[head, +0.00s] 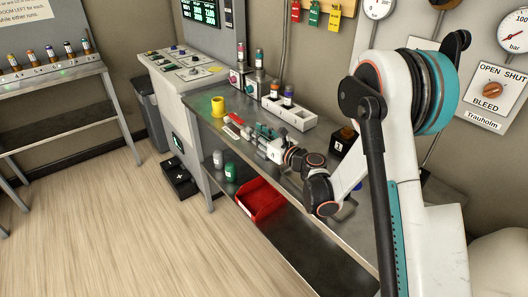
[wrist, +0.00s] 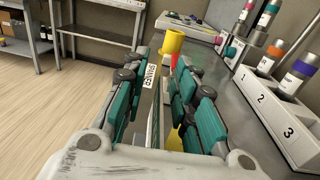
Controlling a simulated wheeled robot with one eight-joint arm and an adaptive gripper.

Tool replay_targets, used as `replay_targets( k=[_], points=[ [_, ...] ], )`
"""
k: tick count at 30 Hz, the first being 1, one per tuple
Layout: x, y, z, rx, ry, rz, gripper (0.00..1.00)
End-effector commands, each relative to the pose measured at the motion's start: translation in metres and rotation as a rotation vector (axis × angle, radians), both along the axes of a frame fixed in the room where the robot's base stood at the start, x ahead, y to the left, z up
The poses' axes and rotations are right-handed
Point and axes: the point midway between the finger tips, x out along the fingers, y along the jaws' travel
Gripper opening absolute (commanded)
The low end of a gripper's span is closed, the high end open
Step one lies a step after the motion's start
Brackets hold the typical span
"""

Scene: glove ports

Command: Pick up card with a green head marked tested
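My gripper (wrist: 162,68) has teal-padded fingers standing apart, with a clear gap between them. In the head view it (head: 265,133) is low over the metal bench, near the yellow cup and a red item. A green tag (head: 314,13) hangs on the back wall between a red and a yellow tag; its writing is too small to read. It is well above and behind my gripper. No card marked tested can be made out. A thin strip and a yellow patch show between the fingers in the wrist view; I cannot tell what they are.
The metal bench (wrist: 230,95) holds a yellow cup (head: 218,105), a red item (head: 232,132) and a white numbered rack (wrist: 272,115) with bottles, right of my gripper. A dark box (head: 343,140) stands near my arm. A red bin (head: 260,200) sits on the shelf below.

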Motion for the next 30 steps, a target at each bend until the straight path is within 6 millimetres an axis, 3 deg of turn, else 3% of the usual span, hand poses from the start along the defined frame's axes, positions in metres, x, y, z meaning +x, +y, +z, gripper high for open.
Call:
replay_targets(
  k=[10, 13, 14, 30],
  points=[
    [0.0063, 0.0055, 0.0005, 0.000, 0.000, 0.000, 0.26],
    [0.0062, 0.0055, 0.0005, 0.000, 0.000, 0.000, 0.03],
    [0.0063, 0.0054, 0.0005, 0.000, 0.000, 0.000, 0.00],
    [0.0063, 0.0053, 0.0060, 0.000, 0.000, 0.000, 0.00]
  ],
)
